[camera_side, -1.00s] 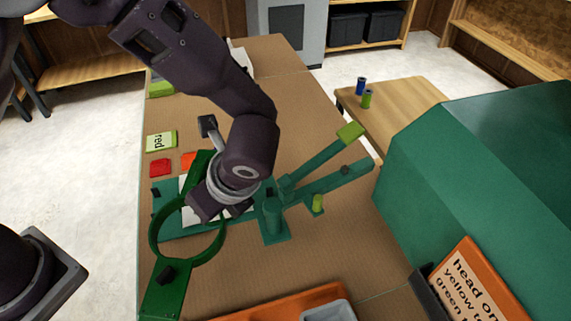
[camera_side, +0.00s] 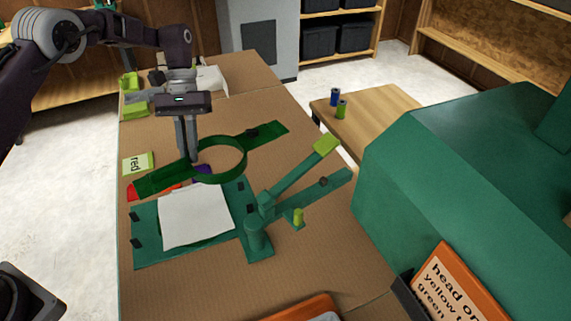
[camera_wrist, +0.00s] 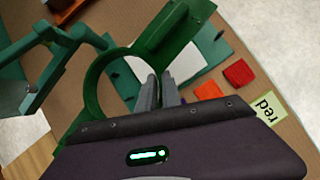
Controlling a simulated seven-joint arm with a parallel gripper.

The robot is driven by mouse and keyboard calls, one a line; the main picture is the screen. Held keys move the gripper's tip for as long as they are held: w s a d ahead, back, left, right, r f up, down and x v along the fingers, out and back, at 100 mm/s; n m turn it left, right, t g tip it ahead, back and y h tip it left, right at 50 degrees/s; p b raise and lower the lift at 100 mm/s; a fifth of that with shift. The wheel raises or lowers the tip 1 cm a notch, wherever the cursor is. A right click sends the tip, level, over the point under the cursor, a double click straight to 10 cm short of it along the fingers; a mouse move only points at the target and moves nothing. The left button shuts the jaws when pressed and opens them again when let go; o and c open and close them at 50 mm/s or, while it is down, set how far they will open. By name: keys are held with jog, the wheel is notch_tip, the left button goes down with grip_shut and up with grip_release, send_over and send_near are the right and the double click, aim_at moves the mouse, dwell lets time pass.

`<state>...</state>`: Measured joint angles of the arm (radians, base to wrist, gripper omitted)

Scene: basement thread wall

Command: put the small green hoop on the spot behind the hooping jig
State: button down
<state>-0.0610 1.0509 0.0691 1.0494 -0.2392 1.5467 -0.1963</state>
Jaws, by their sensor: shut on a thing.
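The green hoop (camera_side: 221,174) is a ring with a flat arm on each side. My gripper (camera_side: 187,156) points down and is shut on the ring's left part, holding it over the back edge of the hooping jig. The hooping jig (camera_side: 148,250) is a green plate with a post and lever arms; a white cloth (camera_side: 195,217) lies on it. In the wrist view, my gripper's fingers (camera_wrist: 160,92) pinch the hoop (camera_wrist: 92,88), with the jig (camera_wrist: 52,70) beyond. A small purple patch (camera_side: 203,169) shows partly behind the hoop; I cannot tell if it is the spot.
A red piece (camera_wrist: 238,73), an orange piece (camera_wrist: 209,91) and a card marked "red" (camera_side: 138,163) lie left of the hoop in the side view. A large green machine (camera_side: 450,180) stands right. The brown bench (camera_side: 240,95) has bare room behind the hoop.

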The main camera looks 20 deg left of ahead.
jog(key=w+f+n+t+h, duration=0.1)
jog(key=n, duration=0.2)
jog(key=w+f+n+t+h, duration=0.1)
jog(key=w+f+n, duration=0.1)
jog(key=n, duration=0.1)
jog(key=w+d+f+n+t+h, duration=0.1)
jog(key=w+f+n, duration=0.1)
jog(key=n, duration=0.1)
jog(key=shift+f+t, duration=0.1)
jog(key=shift+t, duration=0.2)
jog(key=n+t, duration=0.1)
jog(key=n, duration=0.1)
jog(key=w+a+f+n+t, duration=0.1)
jog(key=n, duration=0.1)
jog(key=w+a+f+n+t, duration=0.1)
jog(key=n, duration=0.1)
jog(key=shift+w+f, duration=0.1)
jog(key=shift+f, duration=0.15)
send_over(278, 180)
jog(key=shift+a, duration=0.45)
jog(key=f, duration=0.1)
jog(key=d+f, duration=0.1)
jog(key=f, duration=0.1)
jog(key=shift+f, duration=0.3)
jog(key=c, duration=1.5)
grip_release()
jog(key=shift+c, duration=0.2)
